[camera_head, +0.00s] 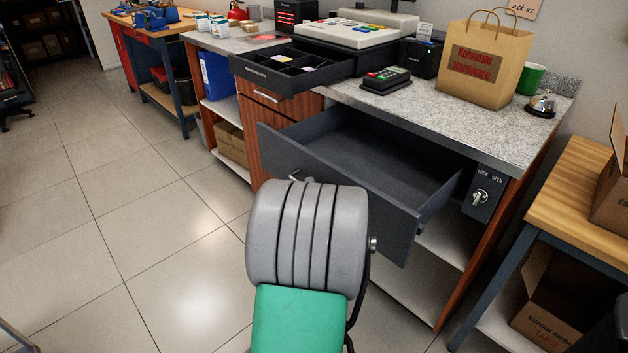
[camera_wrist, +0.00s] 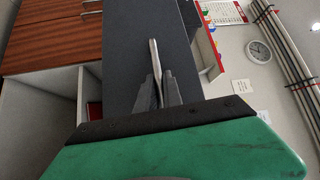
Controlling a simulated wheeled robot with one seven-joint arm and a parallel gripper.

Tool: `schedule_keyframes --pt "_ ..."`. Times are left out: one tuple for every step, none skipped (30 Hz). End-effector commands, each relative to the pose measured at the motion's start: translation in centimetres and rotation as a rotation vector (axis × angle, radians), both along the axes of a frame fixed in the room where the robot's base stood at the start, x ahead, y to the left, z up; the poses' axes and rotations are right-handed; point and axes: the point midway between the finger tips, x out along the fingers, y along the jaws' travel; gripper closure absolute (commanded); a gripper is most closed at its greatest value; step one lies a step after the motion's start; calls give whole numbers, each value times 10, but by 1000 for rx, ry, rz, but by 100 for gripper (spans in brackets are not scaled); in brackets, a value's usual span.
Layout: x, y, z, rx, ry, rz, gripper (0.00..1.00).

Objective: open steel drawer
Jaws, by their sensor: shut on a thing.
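The dark grey steel drawer (camera_head: 330,182) under the counter is pulled well out in the head view, and its inside looks empty. Its front panel also shows in the wrist view (camera_wrist: 128,60). A metal bar handle (camera_wrist: 154,62) runs along the front panel. My gripper (camera_wrist: 158,88) is shut on the handle, with its two dark fingers on either side of the bar. In the head view my grey arm hides the fingers and most of the handle (camera_head: 296,177).
Above it, a cash drawer (camera_head: 285,72) stands open over the counter edge. A key lock panel (camera_head: 481,195) is right of the steel drawer. A wooden table (camera_head: 570,185) with boxes stands at the right. The tiled floor (camera_head: 130,220) at the left is clear.

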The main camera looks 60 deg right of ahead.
Motion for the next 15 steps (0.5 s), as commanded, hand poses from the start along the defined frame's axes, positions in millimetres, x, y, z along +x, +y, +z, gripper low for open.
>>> schedule_keyframes --pt "0 1 -1 1 2 1 100" --pt "0 1 -1 1 2 1 100" --pt "0 2 -1 1 2 1 100" --pt "0 2 -1 1 2 1 100" --pt "0 2 -1 1 2 1 100" --pt "1 2 -1 1 2 2 100" --pt "1 2 -1 2 1 2 100" --pt "1 2 -1 2 2 3 100" --pt "1 2 -1 2 2 3 100" --pt "1 2 -1 2 2 3 88" --pt "1 2 -1 2 2 3 86" --pt "1 2 -1 2 2 3 83" --pt "1 2 -1 2 2 3 81" --pt "1 2 -1 2 2 3 81" --pt "1 2 -1 1 1 3 81"
